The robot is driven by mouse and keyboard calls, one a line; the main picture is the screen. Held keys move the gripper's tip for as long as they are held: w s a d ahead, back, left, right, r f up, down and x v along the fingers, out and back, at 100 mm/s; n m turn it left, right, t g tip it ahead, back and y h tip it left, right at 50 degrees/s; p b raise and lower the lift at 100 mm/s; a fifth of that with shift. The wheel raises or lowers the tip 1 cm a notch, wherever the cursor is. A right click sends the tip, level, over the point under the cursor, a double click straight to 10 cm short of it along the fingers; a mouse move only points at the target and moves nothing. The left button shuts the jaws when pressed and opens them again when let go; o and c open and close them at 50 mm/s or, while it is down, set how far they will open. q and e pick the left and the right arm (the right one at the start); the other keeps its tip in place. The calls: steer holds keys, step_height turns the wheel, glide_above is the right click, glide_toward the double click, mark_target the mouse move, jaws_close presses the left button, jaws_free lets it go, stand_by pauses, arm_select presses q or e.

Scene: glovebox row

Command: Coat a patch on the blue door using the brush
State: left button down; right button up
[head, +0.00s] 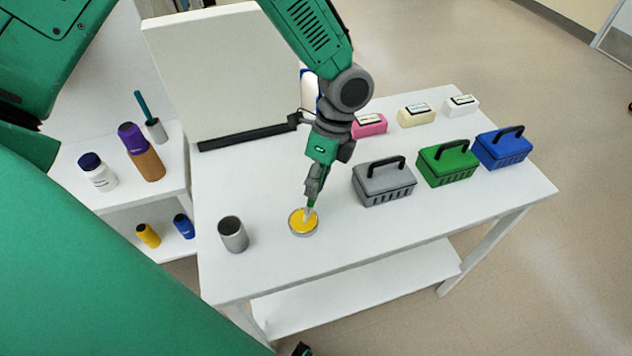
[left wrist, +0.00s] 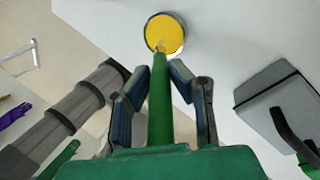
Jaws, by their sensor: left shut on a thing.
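My left gripper (head: 315,188) is shut on the brush (left wrist: 160,105), whose green handle runs between the fingers in the left wrist view. The brush points down, and its pale tip (head: 308,214) is at the round dish of yellow paint (head: 302,230). The dish also shows in the left wrist view (left wrist: 164,34), with the brush end overlapping its yellow surface. I cannot tell how deep the bristles are. No blue door can be made out in either view. My right gripper is not in view.
A grey cup (head: 233,236) stands left of the dish. Grey (head: 384,184), green (head: 448,163) and blue (head: 502,148) toolboxes stand to the right on the white table (head: 400,235). A pale upright panel (head: 225,75) stands behind. A side shelf (head: 85,185) holds bottles.

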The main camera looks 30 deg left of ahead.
arm_select(q)
steer(key=shift+a+f, duration=0.3)
steer(key=shift+a, duration=0.3)
steer(key=shift+a+f, duration=0.2)
steer(key=shift+a, duration=0.1)
steer(key=shift+d, duration=0.75)
steer(key=shift+a+f, duration=0.15)
steer(key=shift+a, duration=0.45)
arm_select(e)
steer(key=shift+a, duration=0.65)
arm_select(q)
steer(key=shift+d, duration=0.4)
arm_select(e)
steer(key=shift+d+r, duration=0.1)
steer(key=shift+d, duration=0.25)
arm_select(q)
steer(key=shift+a, duration=0.25)
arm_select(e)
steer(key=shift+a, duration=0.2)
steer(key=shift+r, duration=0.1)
